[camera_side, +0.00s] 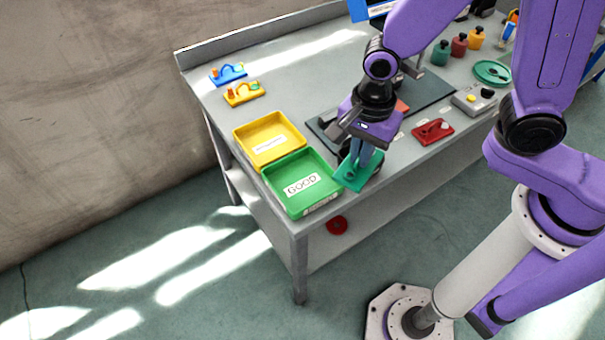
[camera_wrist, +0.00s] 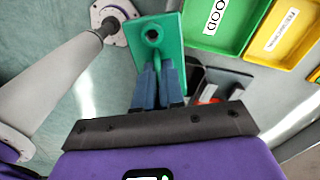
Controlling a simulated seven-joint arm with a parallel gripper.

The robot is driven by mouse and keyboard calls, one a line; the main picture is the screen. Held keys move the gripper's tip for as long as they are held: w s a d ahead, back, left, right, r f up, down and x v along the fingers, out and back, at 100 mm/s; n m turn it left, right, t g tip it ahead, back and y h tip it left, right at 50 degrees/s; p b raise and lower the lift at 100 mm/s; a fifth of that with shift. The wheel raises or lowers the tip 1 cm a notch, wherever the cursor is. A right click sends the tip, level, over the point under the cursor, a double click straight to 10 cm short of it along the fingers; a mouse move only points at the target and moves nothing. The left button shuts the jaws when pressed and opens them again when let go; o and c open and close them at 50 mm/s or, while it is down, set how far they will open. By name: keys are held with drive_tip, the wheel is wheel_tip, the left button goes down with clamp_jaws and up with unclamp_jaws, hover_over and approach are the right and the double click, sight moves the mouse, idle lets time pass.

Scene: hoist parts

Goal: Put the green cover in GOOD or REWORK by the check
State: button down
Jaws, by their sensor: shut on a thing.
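The green cover (camera_side: 353,182) is a flat rectangular plate held in my gripper (camera_side: 362,165) at the table's front edge, just right of the green GOOD tray (camera_side: 329,186). In the wrist view the cover (camera_wrist: 172,43) shows a dark round hole near its far end, and my gripper's fingers (camera_wrist: 157,75) are shut on its near part. The yellow tray (camera_side: 245,136), with a label too small to read in the side view, stands behind the GOOD tray. In the wrist view the GOOD tray (camera_wrist: 229,45) and the yellow tray (camera_wrist: 272,60) lie to the right of the cover. Both trays look empty.
Blue (camera_side: 228,73) and yellow (camera_side: 243,93) parts lie at the back left of the table. A red part (camera_side: 433,131), a grey box (camera_side: 474,98) with a yellow button and a green dish (camera_side: 492,72) lie to the right. A dark mat (camera_side: 433,92) lies behind my gripper.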

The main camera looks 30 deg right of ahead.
drive_tip(key=w+a+f, duration=0.2)
drive_tip(key=w, duration=0.1)
drive_tip(key=w+a+f, duration=0.2)
drive_tip(key=w+f, duration=0.1)
drive_tip(key=w+a+f, duration=0.2)
drive_tip(key=w+f, duration=0.1)
drive_tip(key=shift+w+a+f, duration=0.1)
drive_tip(key=shift+w+f, duration=0.05)
drive_tip(key=shift+f, duration=0.05)
drive_tip(key=shift+w+a+f, duration=0.1)
drive_tip(key=shift+w+f, duration=0.05)
drive_tip(key=shift+f, duration=0.1)
drive_tip(key=shift+w+f, duration=0.1)
drive_tip(key=shift+f, duration=1.45)
drive_tip(key=shift+f, duration=0.1)
drive_tip(key=c, duration=1.2)
unclamp_jaws()
drive_tip(key=shift+c, duration=0.2)
